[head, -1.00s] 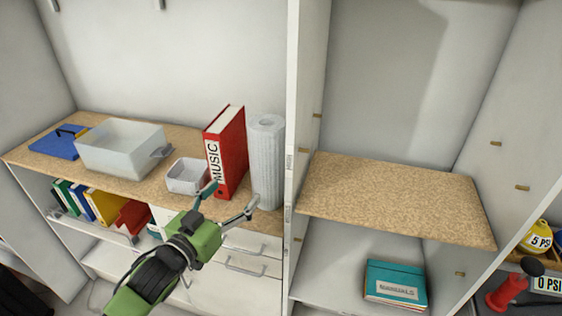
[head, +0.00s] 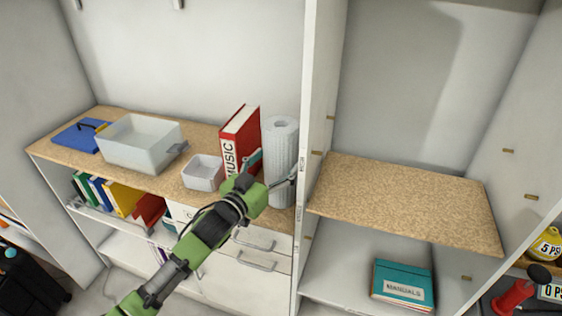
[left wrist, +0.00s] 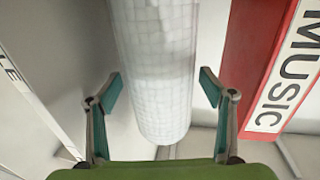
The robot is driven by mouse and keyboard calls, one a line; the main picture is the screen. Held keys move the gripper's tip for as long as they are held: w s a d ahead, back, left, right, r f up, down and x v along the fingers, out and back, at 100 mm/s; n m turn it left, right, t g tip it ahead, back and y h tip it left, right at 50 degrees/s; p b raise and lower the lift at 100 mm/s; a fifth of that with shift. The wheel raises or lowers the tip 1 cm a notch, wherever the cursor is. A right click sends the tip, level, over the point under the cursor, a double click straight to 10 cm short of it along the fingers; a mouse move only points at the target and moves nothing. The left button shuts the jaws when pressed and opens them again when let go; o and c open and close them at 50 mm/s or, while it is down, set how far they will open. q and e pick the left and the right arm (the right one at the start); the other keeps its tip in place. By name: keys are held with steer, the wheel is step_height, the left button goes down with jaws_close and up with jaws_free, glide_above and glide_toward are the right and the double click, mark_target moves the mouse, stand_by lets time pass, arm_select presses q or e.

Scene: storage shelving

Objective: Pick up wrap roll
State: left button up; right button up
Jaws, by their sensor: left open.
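The wrap roll (head: 281,140) is a white, textured cylinder standing upright at the right end of the left wooden shelf, against the divider panel. It also shows in the left wrist view (left wrist: 155,65), between and ahead of the two fingers. My left gripper (head: 276,170) is green with teal pads. It is open in front of the roll, with one finger to each side in the picture; the left wrist view also shows the fingers (left wrist: 162,88) apart. The gripper hides part of the roll's lower half in the head view. My right gripper is not in view.
A red MUSIC binder (head: 240,140) stands just left of the roll, close to one finger. A small white bin (head: 203,174), a larger clear bin (head: 139,151) and a blue clipboard (head: 75,138) are further left. The white divider (head: 309,100) is close on the right. The right shelf (head: 405,205) is bare.

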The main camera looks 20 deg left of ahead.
arm_select(q)
steer(key=x, duration=0.3)
steer(key=shift+s, duration=0.1)
steer(key=shift+c, duration=0.3)
steer(key=c, duration=0.9)
steer(key=shift+r, duration=0.1)
